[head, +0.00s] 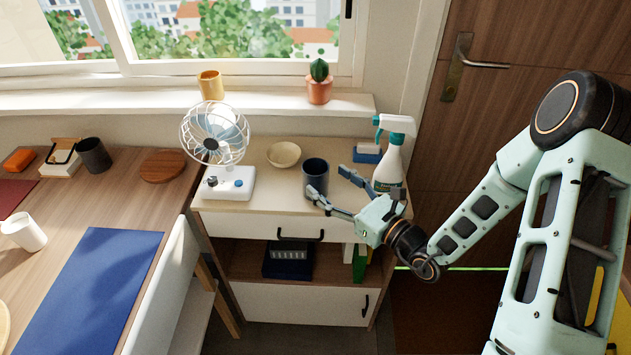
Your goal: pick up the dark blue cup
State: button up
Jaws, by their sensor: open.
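A dark blue cup (316,172) stands upright on the cream top of the small cabinet (262,218), near its middle. My gripper (329,182) reaches in from the right, with its fingers spread apart. I cannot tell whether the near finger touches the cup. Nothing is seen held in the fingers.
A fan (231,180) stands left of the cup, and a shallow bowl (283,154) sits behind it. A spray bottle (388,165) and a blue box with a sponge-like top (367,153) stand to the right, close to my gripper. A dark mug (94,155) is on the desk.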

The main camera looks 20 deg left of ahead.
aim_at(324, 180)
jog(key=x, duration=0.5)
jog(key=shift+s+a+f, duration=0.1)
jog(key=shift+a+f, duration=0.05)
jog(key=shift+a, duration=0.05)
jog(key=c, duration=1.4)
